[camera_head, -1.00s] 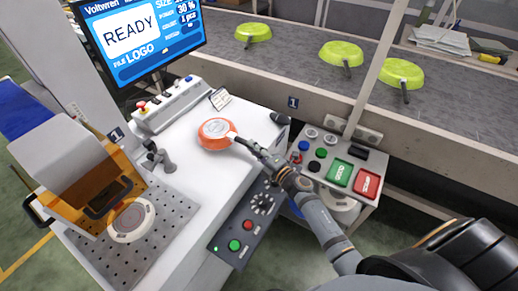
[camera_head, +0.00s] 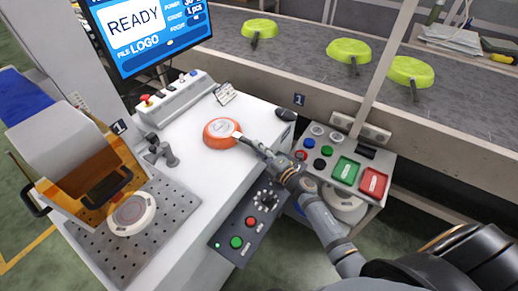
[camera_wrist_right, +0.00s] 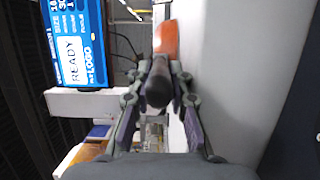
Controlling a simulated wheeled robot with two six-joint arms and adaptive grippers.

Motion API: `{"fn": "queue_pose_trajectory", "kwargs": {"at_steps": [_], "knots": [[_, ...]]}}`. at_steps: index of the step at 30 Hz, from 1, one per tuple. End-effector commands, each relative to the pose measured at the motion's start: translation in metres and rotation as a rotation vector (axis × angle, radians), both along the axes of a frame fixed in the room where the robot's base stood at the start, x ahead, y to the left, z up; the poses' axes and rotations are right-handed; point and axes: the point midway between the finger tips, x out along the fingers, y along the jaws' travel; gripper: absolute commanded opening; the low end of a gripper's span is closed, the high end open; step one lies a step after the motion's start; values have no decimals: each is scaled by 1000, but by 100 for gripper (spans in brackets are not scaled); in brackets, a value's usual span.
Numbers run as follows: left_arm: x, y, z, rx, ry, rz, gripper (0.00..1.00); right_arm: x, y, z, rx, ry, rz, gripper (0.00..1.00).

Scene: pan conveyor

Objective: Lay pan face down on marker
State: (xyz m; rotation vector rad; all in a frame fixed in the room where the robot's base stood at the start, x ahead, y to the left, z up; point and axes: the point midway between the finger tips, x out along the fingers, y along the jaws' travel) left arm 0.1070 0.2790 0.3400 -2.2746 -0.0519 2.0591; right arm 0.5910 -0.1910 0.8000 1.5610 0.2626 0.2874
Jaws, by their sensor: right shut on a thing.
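The orange pan (camera_head: 220,134) is over the white worktop (camera_head: 206,170), with a pale grey disc on its upward side. I cannot tell whether it touches the top. My right gripper (camera_head: 262,152) is shut on its handle. The right wrist view shows the dark handle (camera_wrist_right: 159,88) between the fingers and the orange pan edge (camera_wrist_right: 166,38) beyond. The marker (camera_head: 75,160), with an amber hood, stands at the left. A round pale fixture (camera_head: 132,214) sits on its perforated plate (camera_head: 163,237), with nothing on it. My left gripper is not in view.
A button panel (camera_head: 345,165) is at right. Green pans (camera_head: 348,50) are on the conveyor.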

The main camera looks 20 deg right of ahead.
Motion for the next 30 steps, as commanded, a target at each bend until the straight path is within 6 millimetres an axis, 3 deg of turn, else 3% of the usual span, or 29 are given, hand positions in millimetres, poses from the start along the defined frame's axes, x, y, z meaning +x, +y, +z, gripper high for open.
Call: {"fn": "queue_pose_trajectory", "kwargs": {"at_steps": [9, 10, 15, 30], "knots": [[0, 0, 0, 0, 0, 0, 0, 0, 0, 1, 2, -3, 1, 0], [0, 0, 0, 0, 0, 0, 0, 0, 0, 1, 2, -3, 1, 21], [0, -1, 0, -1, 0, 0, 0, 0, 0, 0, 2, -2, 1, 44], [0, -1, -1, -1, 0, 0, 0, -2, 0, -7, 0, 9, -1, 45]]}}
